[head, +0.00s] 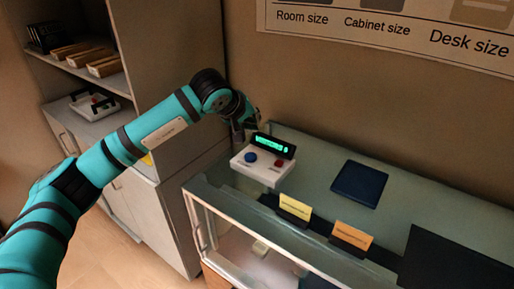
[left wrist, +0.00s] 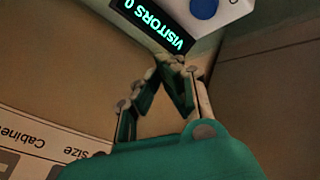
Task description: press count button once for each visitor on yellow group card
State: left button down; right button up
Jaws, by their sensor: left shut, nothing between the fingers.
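A white counter box (head: 262,167) stands on the glass display case, with a blue button (head: 251,157), a red button (head: 280,163) and a lit green display (head: 273,145). In the left wrist view the display (left wrist: 153,20) reads "VISITORS 0", and the blue button (left wrist: 204,8) shows beside it. A yellow card (head: 295,207) and an orange card (head: 352,236) stand in dark holders in front; their small text is unreadable. My left gripper (head: 240,130) is shut and empty, just behind and left of the box, apart from the buttons. My right gripper is out of view.
A dark blue pad (head: 360,184) lies flat on the case (head: 315,168), and a black panel (head: 455,262) is at the right. A shelf cabinet (head: 175,205) stands at the left, with a tray (head: 97,104) on it. A wall poster (head: 390,32) hangs behind.

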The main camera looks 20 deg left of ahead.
pick_arm(q)
jog(key=w+a, duration=0.1)
jog(key=y+b, duration=0.1)
jog(key=b, duration=0.3)
send_over(248, 155)
notch_tip(248, 155, down, 7)
jog(key=shift+r, duration=0.1)
jog(key=shift+f+b, duration=0.45)
jog(key=shift+f, duration=0.1)
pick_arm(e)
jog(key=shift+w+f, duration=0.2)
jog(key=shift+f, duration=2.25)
pick_arm(q)
jog(key=shift+f, duration=0.1)
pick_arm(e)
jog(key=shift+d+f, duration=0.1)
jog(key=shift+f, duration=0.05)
pick_arm(q)
jog(key=shift+f+b, duration=0.35)
jog(key=shift+b, duration=0.25)
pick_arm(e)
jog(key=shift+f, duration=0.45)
